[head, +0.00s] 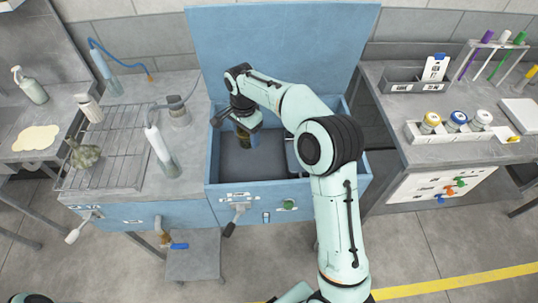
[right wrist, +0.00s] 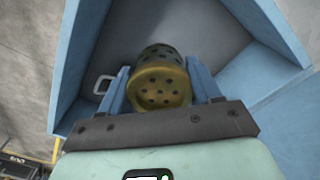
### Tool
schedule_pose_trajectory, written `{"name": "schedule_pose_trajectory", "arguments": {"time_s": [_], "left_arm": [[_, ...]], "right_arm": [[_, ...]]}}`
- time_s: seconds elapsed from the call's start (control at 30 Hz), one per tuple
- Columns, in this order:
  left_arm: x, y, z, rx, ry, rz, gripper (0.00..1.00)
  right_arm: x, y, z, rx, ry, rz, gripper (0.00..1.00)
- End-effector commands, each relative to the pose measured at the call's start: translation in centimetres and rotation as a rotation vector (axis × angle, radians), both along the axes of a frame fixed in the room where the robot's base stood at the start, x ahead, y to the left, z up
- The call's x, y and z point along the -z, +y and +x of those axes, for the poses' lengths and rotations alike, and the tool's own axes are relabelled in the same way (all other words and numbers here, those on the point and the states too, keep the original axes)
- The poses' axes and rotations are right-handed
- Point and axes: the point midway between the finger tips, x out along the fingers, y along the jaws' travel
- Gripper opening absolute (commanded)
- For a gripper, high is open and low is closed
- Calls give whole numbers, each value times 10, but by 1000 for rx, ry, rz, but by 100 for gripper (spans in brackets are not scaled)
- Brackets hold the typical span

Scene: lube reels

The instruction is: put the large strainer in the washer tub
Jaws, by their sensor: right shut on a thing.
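The washer tub (head: 345,183) is a blue open box with a dark grey floor and its lid raised at the back. My right gripper (head: 243,127) is over the back left part of the tub opening, pointing down. It is shut on the large strainer (head: 242,136), a brownish-yellow cylinder with holes. In the right wrist view the strainer (right wrist: 160,86) sits between the two blue fingers (right wrist: 160,92), with the tub's wall (right wrist: 85,55) and floor around it. I cannot tell whether it touches the floor. My left gripper is not in view.
A wire rack (head: 110,150) with a greenish lump (head: 84,154) stands left of the tub, beside spray bottles (head: 160,145). A right bench holds a tray of capped jars (head: 458,130). The raised lid (head: 280,45) stands behind my arm. The tub's front floor is clear.

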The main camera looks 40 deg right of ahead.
Motion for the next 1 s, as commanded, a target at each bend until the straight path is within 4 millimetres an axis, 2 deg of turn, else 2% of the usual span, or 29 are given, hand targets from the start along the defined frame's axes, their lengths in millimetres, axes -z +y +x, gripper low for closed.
{"name": "schedule_pose_trajectory", "arguments": {"time_s": [0.5, 0.63, 0.87, 1.0], "left_arm": [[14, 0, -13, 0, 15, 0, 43], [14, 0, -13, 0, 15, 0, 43], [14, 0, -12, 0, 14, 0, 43], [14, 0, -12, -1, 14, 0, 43]], "right_arm": [[126, 0, -2, -1, 6, 1, 25], [146, 1, -2, -2, 3, 1, 25], [162, 0, -1, -1, 3, -1, 25], [183, 0, -2, -1, 5, 1, 25]]}}
